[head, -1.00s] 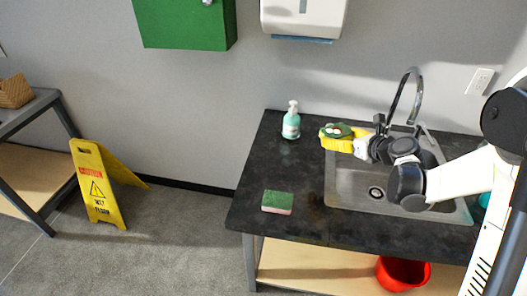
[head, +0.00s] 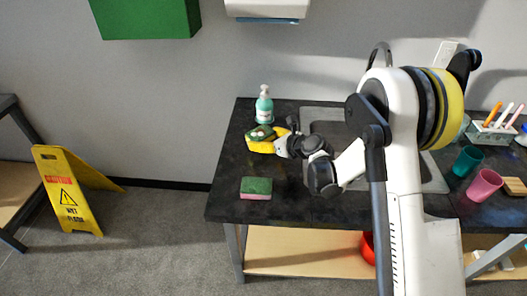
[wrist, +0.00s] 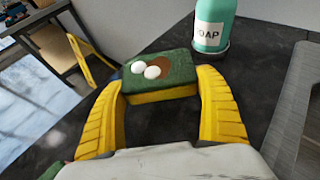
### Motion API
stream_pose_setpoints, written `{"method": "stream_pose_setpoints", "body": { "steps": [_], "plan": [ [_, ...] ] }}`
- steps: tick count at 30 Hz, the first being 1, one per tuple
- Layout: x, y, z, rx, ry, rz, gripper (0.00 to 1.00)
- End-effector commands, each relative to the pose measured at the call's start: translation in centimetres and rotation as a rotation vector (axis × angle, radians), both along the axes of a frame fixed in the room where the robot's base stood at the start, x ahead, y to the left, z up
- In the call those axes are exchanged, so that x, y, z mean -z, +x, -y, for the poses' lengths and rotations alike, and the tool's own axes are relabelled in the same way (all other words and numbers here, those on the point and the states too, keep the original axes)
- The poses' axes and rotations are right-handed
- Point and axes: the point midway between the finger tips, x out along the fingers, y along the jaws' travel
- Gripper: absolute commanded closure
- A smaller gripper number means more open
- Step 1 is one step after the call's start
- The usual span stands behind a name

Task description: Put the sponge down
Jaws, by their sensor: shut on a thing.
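The held sponge (wrist: 180,62) has a green top and a yellow body, with two white round bits and a brown patch on top. My gripper (wrist: 160,88) is shut on it, one yellow finger at each side. In the head view the sponge (head: 260,132) is over the dark counter (head: 225,180), just in front of the soap bottle and left of the sink. I cannot tell whether it touches the counter. A second sponge (head: 256,188), green over pink, lies flat nearer the counter's front edge.
The teal soap bottle (head: 264,106) stands close behind the held sponge. The sink (head: 318,119) is to the right, partly hidden by my arm. A teal cup (head: 467,160) and pink cup (head: 484,186) stand at the right. Bare counter separates the two sponges.

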Motion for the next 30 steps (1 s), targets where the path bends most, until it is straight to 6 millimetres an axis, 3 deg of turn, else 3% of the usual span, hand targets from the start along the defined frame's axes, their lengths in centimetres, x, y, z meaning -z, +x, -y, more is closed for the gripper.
{"method": "stream_pose_setpoints", "body": {
  "steps": [4, 10, 22, 23, 24, 30],
  "plan": [
    [1.0, -0.1, -0.3, 0.001, 0.000, 0.000, 0.37],
    [4.1, 0.0, -0.2, 0.001, 0.000, 0.000, 0.37],
    [4.4, -0.1, -0.2, 0.001, 0.000, 0.000, 0.37],
    [4.4, -0.1, -0.2, 0.001, 0.000, 0.000, 0.12],
    [4.4, -0.1, -0.2, 0.001, 0.000, 0.000, 0.00],
    [4.4, -0.1, -0.2, 0.001, 0.000, 0.000, 0.00]
  ]
}}
